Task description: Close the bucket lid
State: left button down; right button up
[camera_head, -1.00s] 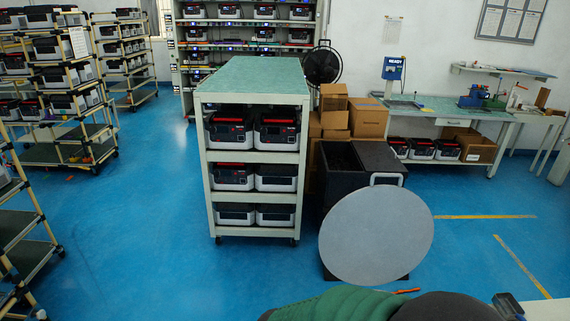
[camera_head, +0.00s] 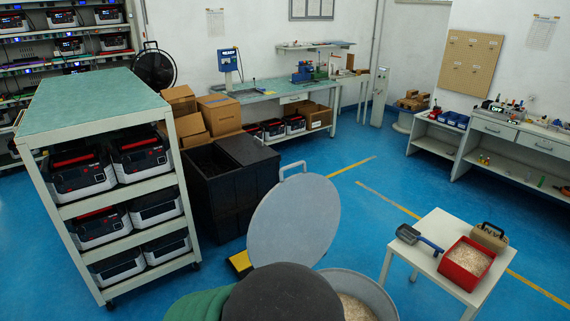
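The grey bucket (camera_head: 381,287) stands on the floor at the bottom middle, with pale granular material inside. Its round grey lid (camera_head: 295,220) is open, raised nearly upright at the bucket's left, with a pale handle at its top edge. A dark round shape (camera_head: 284,293) hides the lower part of the lid and the left part of the bucket. Neither of my grippers is in view.
A green shape (camera_head: 195,305) adjoins the dark one in the foreground; I cannot tell what they are. At right a white table (camera_head: 435,222) holds a scoop (camera_head: 418,240) and a red bin (camera_head: 466,262). A black crate (camera_head: 232,190) and rack (camera_head: 98,122) stand left. Blue floor is clear behind the table.

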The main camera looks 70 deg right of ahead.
aim_at(297, 221)
jog(key=i+l+z, duration=0.15)
jog(key=i+z, duration=0.75)
jog(key=i+j+z, duration=0.1)
jog(key=i+z, duration=0.35)
jog(key=k, duration=0.05)
